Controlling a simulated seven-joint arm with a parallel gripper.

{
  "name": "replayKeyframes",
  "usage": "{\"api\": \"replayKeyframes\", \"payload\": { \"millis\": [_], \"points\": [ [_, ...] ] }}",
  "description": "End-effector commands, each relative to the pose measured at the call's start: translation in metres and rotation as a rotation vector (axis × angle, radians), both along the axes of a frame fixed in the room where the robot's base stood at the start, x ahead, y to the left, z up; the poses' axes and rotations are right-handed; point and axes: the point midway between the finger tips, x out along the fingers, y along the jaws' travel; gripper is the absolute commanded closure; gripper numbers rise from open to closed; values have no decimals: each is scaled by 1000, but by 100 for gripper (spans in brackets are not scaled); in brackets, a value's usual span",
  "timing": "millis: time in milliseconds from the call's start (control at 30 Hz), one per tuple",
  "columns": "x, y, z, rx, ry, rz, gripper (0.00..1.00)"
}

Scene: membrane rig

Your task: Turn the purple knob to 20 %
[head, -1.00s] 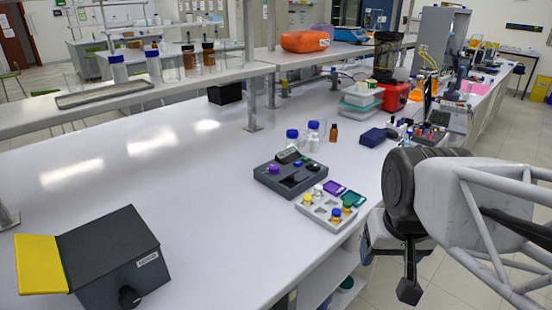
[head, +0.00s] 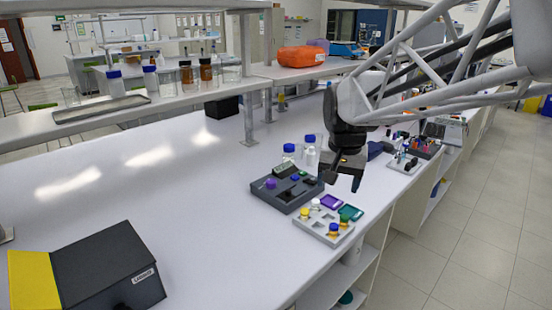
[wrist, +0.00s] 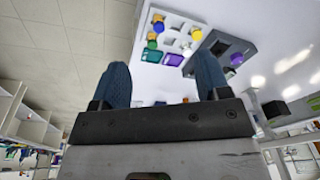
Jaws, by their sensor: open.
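The purple knob (head: 271,184) stands on the left part of a dark grey rig box (head: 284,201) on the bench. The box also carries a small display (head: 286,170) and other small dark and blue parts. In the wrist view the purple knob (wrist: 237,59) shows at the upper right on the dark box (wrist: 212,57). My gripper (head: 344,184) is above the bench, to the right of the rig box and apart from the knob. In the wrist view its two blue fingers (wrist: 161,82) are wide apart with nothing between them. The knob's setting is too small to read.
A light tray (head: 322,231) with coloured-cap vials and purple and green lids sits just in front of the box. Blue-capped bottles (head: 289,152) stand behind it. A black box with a yellow flap (head: 108,268) is at front left. The middle-left bench is clear.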

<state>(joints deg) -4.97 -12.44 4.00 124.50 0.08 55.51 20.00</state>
Motion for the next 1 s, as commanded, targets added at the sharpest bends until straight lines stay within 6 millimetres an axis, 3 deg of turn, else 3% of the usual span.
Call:
{"api": "replayKeyframes", "payload": {
  "millis": [467,1000],
  "points": [
    [109,38,-15,19,43,-104,31],
    [225,91,-57,32,88,-223,31]
  ]
}}
